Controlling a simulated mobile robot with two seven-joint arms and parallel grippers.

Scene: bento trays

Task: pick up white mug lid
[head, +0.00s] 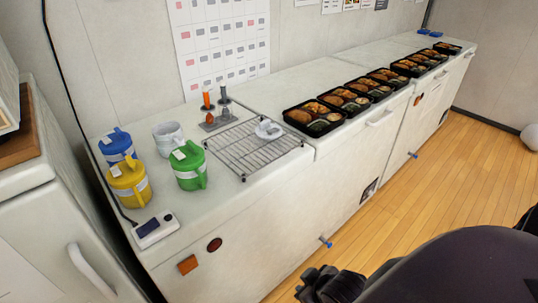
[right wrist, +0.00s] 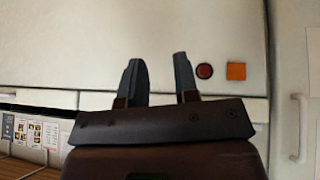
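The white mug lid (head: 269,129) lies on the wire rack (head: 235,152) on the counter, near the rack's right side. A white mug (head: 168,138) without a lid stands to the left of the rack. My right gripper (head: 318,284) is low in front of the cabinets at the bottom of the head view, well away from the lid. In the right wrist view the right gripper (right wrist: 158,72) has its two fingers apart with nothing between them, facing the cabinet front. My left gripper does not show.
Blue (head: 117,145), yellow (head: 129,183) and green (head: 188,165) lidded mugs stand at the counter's left. A stand with upright orange and grey pieces (head: 215,118) is behind the rack. Several bento trays (head: 313,117) line the counter to the right. A white device (head: 155,230) sits at the near-left corner.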

